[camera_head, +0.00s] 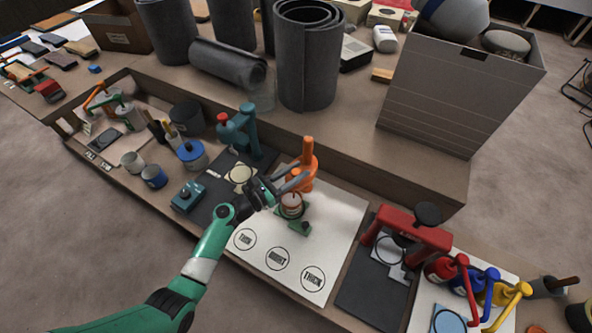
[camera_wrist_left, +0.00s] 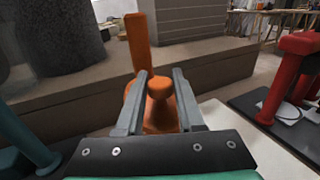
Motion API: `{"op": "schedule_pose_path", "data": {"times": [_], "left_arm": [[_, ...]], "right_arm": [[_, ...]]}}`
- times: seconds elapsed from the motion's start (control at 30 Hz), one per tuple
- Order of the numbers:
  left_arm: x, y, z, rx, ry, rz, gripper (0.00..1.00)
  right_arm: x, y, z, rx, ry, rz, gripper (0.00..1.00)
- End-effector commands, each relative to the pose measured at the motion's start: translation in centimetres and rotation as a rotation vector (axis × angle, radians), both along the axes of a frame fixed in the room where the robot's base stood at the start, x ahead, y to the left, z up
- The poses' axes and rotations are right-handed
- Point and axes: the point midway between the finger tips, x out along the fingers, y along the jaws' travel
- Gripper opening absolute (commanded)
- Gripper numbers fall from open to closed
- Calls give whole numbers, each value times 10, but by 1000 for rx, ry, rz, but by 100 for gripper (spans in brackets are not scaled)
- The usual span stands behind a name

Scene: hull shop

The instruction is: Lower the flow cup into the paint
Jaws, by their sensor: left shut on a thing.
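An orange stand (camera_head: 307,160) with an upright post rises from the white sheet near the bench's back board. My left gripper (camera_head: 301,180) reaches across the sheet and is shut on the stand's rounded orange knob. In the left wrist view the knob (camera_wrist_left: 160,88) sits between the two grey fingers, with the tall orange post (camera_wrist_left: 138,42) behind it. A small white and rust-coloured pot (camera_head: 291,206) stands just below the fingers, beside a green piece (camera_head: 301,228). I cannot make out a separate flow cup or the paint surface; the gripper and stand cover that area. My right gripper is not in view.
The white sheet (camera_head: 340,228) has several labelled circles on its front part, which is clear. A teal stand (camera_head: 240,132) is to the left and a red stand (camera_head: 412,234) to the right. The bench's back board (camera_head: 340,172) runs close behind.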

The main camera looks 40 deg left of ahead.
Motion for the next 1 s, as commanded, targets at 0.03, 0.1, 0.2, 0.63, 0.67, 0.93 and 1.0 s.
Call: {"op": "schedule_pose_path", "data": {"times": [0.03,0.1,0.2,0.63,0.67,0.93,1.0], "left_arm": [[-1,0,-8,1,8,2,0],[-1,0,-8,1,10,2,0],[-1,0,-9,1,13,3,0],[-1,0,-6,1,9,2,67],[-1,0,-6,1,8,2,67],[-15,3,-4,1,9,4,67],[-28,4,-2,0,9,5,67]], "right_arm": [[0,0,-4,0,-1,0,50],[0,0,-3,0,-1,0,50],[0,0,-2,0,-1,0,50],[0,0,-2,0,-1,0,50],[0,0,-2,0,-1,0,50],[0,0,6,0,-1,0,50],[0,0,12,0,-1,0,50]]}}
